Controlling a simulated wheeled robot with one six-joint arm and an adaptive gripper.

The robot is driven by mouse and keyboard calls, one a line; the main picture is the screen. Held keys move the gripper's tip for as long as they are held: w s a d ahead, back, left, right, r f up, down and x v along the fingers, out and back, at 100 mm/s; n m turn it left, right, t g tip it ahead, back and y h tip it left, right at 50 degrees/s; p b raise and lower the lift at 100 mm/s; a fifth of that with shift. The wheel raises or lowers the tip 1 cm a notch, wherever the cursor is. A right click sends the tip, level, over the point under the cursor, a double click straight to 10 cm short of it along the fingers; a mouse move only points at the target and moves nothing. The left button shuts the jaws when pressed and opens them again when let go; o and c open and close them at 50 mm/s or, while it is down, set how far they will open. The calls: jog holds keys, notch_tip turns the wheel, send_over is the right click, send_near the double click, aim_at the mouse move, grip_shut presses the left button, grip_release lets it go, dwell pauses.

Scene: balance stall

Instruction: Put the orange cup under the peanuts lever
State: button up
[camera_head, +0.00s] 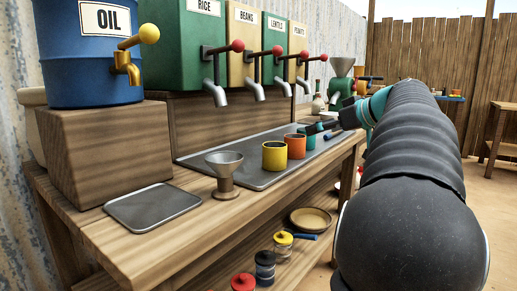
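The orange cup (295,147) stands upright on the metal drip tray (248,178), between a yellow cup and a teal cup. The peanuts dispenser (298,38) is the farthest of the row; its lever (323,57) has a red knob, and its spout (302,82) points down above the tray. My gripper (324,130) is low over the far part of the tray, beyond and right of the orange cup, near the teal cup. The orange cup is apart from my gripper. Its fingers are small and partly overlapped, so their opening is unclear.
The yellow cup (274,156) stands left of the orange cup, the teal cup (311,141) right of it. A metal funnel on a wooden stand (225,172) is nearer. A green grinder (341,87) and bottle (318,103) stand beyond. A blue oil drum (92,60) is at left.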

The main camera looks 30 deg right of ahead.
aim_at(294, 136)
jog(key=w+f, duration=0.1)
jog(key=w, duration=0.1)
jog(key=w+d, duration=0.1)
jog(key=w, duration=0.2)
jog(key=w+f, duration=0.1)
jog(key=w, duration=0.1)
jog(key=shift+w+d+f, duration=0.2)
jog(key=shift+f, duration=0.1)
jog(key=shift+a+x, duration=0.15)
jog(key=shift+x, duration=1.2)
jog(key=shift+a+x, duration=0.1)
jog(key=shift+x, duration=1.25)
jog(key=shift+r, duration=0.15)
jog(key=c, duration=1.4)
